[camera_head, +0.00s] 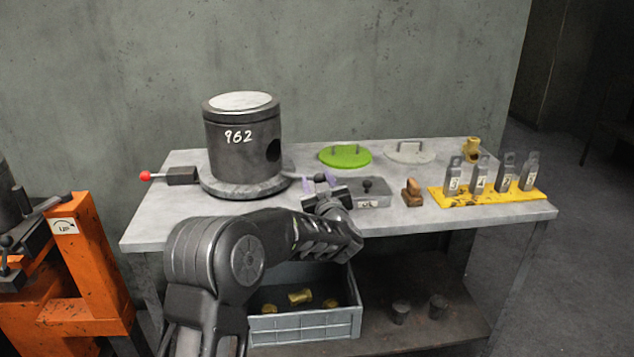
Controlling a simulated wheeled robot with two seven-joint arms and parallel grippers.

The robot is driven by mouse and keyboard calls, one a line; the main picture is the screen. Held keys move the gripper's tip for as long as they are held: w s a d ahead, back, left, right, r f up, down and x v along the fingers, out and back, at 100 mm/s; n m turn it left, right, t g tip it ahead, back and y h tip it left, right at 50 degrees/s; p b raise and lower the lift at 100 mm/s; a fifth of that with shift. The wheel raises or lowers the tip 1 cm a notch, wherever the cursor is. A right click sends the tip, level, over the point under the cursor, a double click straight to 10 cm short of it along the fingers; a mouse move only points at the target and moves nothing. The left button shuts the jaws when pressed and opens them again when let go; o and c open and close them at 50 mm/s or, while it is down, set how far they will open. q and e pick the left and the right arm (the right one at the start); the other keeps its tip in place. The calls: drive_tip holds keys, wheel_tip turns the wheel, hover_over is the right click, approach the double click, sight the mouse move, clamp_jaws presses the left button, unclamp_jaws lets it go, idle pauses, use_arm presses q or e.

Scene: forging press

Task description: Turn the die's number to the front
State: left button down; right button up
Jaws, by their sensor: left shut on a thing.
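The die (230,155) is a dark grey cylinder with a pale top and a round hole in its right side. The white number 962 (239,137) shows on its side facing me, near the middle. The die stands upright on a round dark turntable (216,189) at the table's left. A grey bar (297,175) sticks out from the turntable to the right. My right gripper is not in view.
A black block with a red-knobbed lever (160,176) sits left of the turntable. A grey crate (305,328) is below.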

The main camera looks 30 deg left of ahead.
use_arm(q)
drive_tip(key=shift+w+a, duration=0.1)
drive_tip(key=shift+w, duration=0.1)
drive_tip(key=c, duration=1.2)
unclamp_jaws()
drive_tip(key=shift+o, duration=0.7)
drive_tip(key=shift+a, duration=0.15)
drive_tip(key=shift+s, duration=0.1)
drive_tip(key=v, duration=0.8)
